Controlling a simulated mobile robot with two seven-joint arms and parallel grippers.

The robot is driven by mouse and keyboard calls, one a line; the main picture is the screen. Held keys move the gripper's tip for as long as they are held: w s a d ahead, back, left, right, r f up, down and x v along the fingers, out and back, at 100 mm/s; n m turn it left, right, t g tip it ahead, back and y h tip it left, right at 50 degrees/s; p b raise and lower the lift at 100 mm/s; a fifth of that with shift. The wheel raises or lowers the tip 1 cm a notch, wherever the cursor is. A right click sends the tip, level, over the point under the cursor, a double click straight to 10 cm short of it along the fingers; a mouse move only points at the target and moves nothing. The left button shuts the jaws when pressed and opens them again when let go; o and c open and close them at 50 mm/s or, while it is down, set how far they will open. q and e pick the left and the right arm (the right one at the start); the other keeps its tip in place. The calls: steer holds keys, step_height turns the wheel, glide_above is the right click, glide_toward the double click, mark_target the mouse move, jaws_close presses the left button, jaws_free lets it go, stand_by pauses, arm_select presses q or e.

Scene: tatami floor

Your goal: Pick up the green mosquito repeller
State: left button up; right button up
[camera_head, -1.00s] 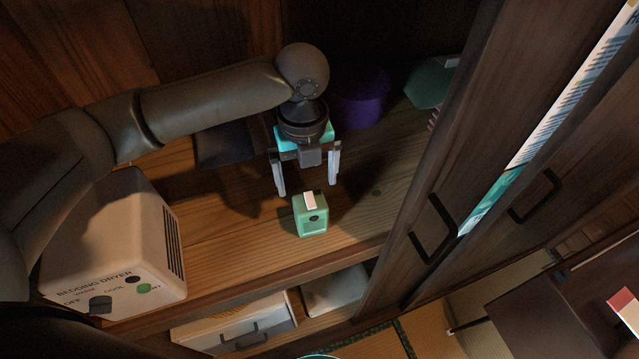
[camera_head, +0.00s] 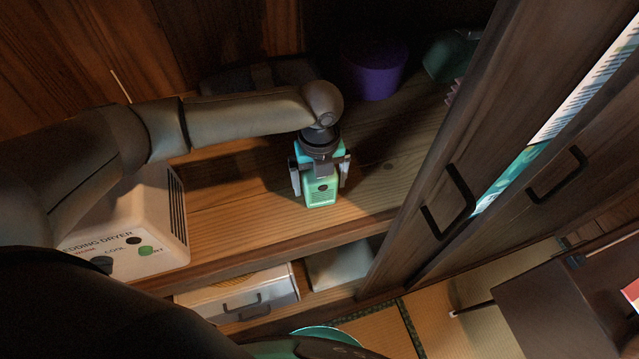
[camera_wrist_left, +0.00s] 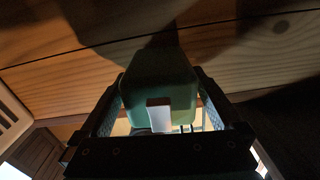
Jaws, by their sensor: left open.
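The green mosquito repeller (camera_head: 321,192) stands upright on the wooden shelf, a small box with a dark round spot and a slotted front. My left gripper (camera_head: 320,180) is open, with one finger on each side of the repeller and its palm just above and behind it. In the left wrist view the repeller (camera_wrist_left: 160,85) sits between the two fingers of the gripper (camera_wrist_left: 162,115), with its white top tab facing the camera. I cannot tell whether the fingers touch it. My right gripper is not seen; a dark arm part at the lower left hides some of the scene.
A white bedding dryer (camera_head: 140,225) stands left on the shelf (camera_head: 235,215). A purple container (camera_head: 373,70) is behind to the right. A dark sliding door (camera_head: 430,130) with handles bounds the right side. A drawer box (camera_head: 245,297) lies on the level below.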

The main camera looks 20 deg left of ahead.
arm_select(q)
step_height(320, 180, down, 2)
steer(key=shift+f, duration=0.1)
steer(key=c, duration=1.3)
